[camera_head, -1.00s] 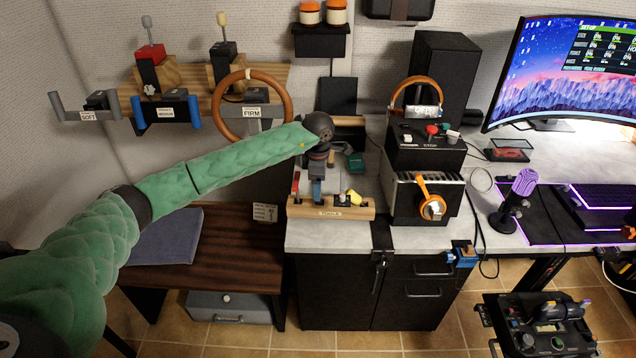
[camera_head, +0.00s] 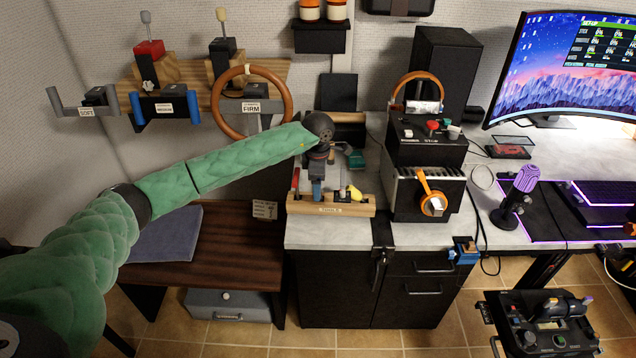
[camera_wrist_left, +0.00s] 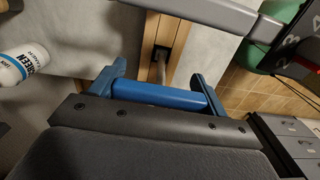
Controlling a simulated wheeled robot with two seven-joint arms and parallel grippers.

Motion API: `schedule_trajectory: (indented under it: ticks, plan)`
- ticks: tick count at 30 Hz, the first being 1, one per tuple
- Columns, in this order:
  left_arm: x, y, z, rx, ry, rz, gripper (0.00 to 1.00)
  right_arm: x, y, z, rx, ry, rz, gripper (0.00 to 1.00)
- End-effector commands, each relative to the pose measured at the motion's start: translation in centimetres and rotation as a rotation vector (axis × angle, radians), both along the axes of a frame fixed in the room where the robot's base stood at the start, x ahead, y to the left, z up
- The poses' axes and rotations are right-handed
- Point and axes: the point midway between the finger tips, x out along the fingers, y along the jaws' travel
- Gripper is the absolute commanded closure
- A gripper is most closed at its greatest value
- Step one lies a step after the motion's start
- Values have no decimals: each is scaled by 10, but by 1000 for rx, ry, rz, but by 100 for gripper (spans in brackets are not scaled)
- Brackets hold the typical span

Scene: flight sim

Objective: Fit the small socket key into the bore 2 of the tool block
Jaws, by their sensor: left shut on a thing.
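The wooden tool block (camera_head: 334,209) with a label on its front lies along the front of the grey counter. It holds a red-handled tool at its left end and a yellow-topped one (camera_head: 355,194) to the right. My left gripper (camera_head: 317,190) points down over the block, between those two tools. In the left wrist view it is shut with a blue bar (camera_wrist_left: 160,95) across its blue fingers. A thin greyish shaft (camera_wrist_left: 158,70), apparently the small socket key, runs from there to a dark hole in the wood. I cannot tell how deep it sits. My right gripper is out of view.
A black box with an orange-handled lever (camera_head: 430,190) stands close to the block's right. A steering wheel (camera_head: 250,103) hangs behind my left forearm. A wooden bench (camera_head: 240,240) is lower left. A white bottle (camera_wrist_left: 22,62) shows in the left wrist view.

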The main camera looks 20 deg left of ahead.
Motion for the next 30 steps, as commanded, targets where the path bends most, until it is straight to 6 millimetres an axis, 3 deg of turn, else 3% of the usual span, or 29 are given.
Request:
schedule_trajectory:
  ticks: [30]
  plan:
    - [0, 0, -17, 0, 0, 0, 56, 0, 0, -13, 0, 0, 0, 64]
